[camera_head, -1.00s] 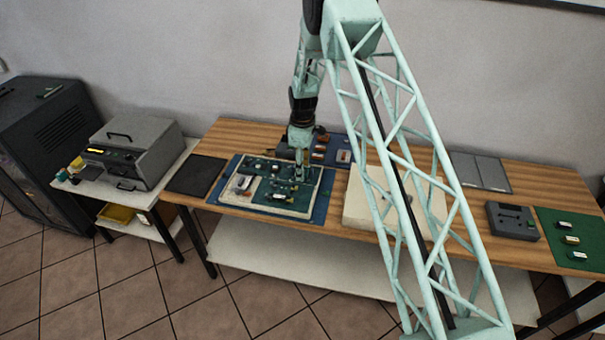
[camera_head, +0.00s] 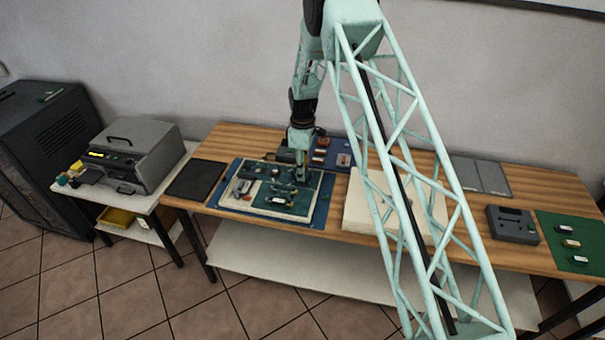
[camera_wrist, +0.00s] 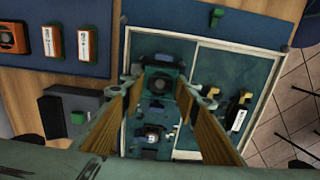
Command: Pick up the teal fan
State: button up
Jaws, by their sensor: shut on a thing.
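The teal fan (camera_wrist: 161,83), a small dark teal square frame with a round opening, sits between my fingertips in the wrist view. My gripper (camera_wrist: 160,76) is shut on it, one finger on either side. In the head view my gripper (camera_head: 302,173) points down over the board (camera_head: 243,206) on the blue mat. The fan is too small to make out there. Whether it is clear of the board cannot be told.
Other small parts lie on the board, including a white-labelled one (camera_wrist: 238,119). A grey box (camera_wrist: 62,112) with a green block stands beside it. An orange fan (camera_wrist: 12,35) and orange-and-white parts (camera_wrist: 87,43) sit on a blue mat. A pale slab (camera_head: 362,205) lies to the right.

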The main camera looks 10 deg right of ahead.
notch_tip(320, 180, up, 9)
dwell(0.6)
